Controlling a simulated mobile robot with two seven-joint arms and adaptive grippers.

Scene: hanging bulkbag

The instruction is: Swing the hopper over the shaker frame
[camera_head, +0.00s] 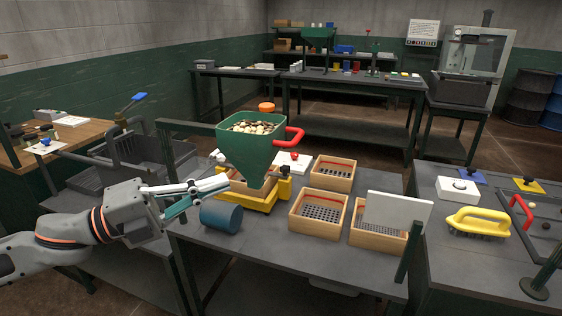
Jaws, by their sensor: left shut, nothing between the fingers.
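The green hopper (250,145) is full of pale and brown pieces and has a red handle (289,137) on its right side. It is joined to a dark green horizontal arm (185,127) reaching in from the left. Its tapered bottom hangs in front of and partly hides the yellow shaker frame (264,203), with a wooden tray seen behind it; I cannot tell whether they line up. My left gripper (226,185) is shut and empty, just left of the hopper's lower part; I cannot tell whether it touches. My right gripper is not in view.
A blue cylinder (221,218) sits on the grey table below my left gripper. Wooden sieve boxes (318,229) stand to the right, one partly behind a white panel (397,212). A yellow-handled brush (478,222) lies on the right bench. Grey bins (140,160) stand at left.

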